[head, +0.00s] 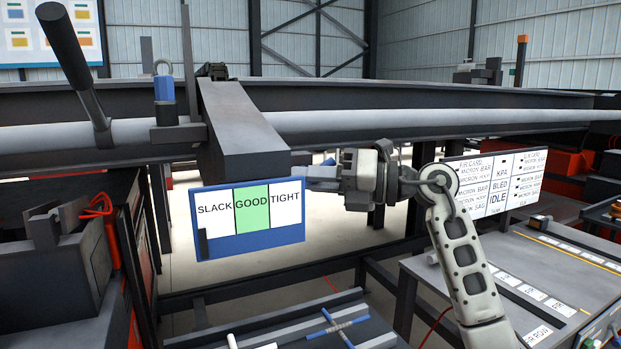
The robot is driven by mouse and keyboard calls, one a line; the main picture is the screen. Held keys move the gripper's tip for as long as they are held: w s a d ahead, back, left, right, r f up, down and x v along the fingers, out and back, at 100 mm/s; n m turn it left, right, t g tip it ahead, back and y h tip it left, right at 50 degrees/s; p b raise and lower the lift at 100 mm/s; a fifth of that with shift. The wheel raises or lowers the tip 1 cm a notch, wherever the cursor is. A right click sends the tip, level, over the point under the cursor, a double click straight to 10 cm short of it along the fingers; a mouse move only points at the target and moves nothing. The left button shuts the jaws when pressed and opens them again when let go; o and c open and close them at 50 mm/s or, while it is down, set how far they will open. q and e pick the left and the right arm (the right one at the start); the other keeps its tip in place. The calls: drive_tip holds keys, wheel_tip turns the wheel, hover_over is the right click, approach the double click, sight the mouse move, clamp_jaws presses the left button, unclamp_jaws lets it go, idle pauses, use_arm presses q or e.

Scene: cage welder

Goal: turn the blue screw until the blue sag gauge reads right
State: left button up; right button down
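The blue sag gauge (250,246) is a blue-framed board with SLACK, GOOD and TIGHT fields; GOOD is green. A small dark marker (203,243) stands at its left edge, below SLACK. My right gripper (312,176) comes in from the right and points left, at the upper right corner of the gauge beside the end of the dark beam (243,130). I cannot tell whether its fingers are shut on anything. I cannot clearly pick out the blue screw; it may be hidden by the gripper. My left gripper is not in view.
A long grey pipe (480,122) runs across behind. A dark lever (72,62) and a blue block with a metal loop (164,88) stand at the upper left. A blue and grey cross-shaped piece (338,327) lies low in front. A lettered board (495,183) stands behind my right arm.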

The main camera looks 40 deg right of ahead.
drive_tip(key=shift+m+t+y+b, duration=0.5)
drive_tip(key=shift+m+t+b, duration=0.3)
drive_tip(key=shift+t+b, duration=0.25)
drive_tip(key=m+t, duration=0.2)
drive_tip(key=shift+r+m+t+b, duration=0.25)
drive_tip(key=shift+r+m+b, duration=0.05)
drive_tip(key=shift+b, duration=0.05)
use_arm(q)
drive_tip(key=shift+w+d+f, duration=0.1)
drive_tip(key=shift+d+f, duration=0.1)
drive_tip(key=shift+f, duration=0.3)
use_arm(e)
drive_tip(key=shift+r+m+t, duration=0.1)
drive_tip(key=shift+m+t, duration=0.9)
drive_tip(key=shift+m, duration=0.1)
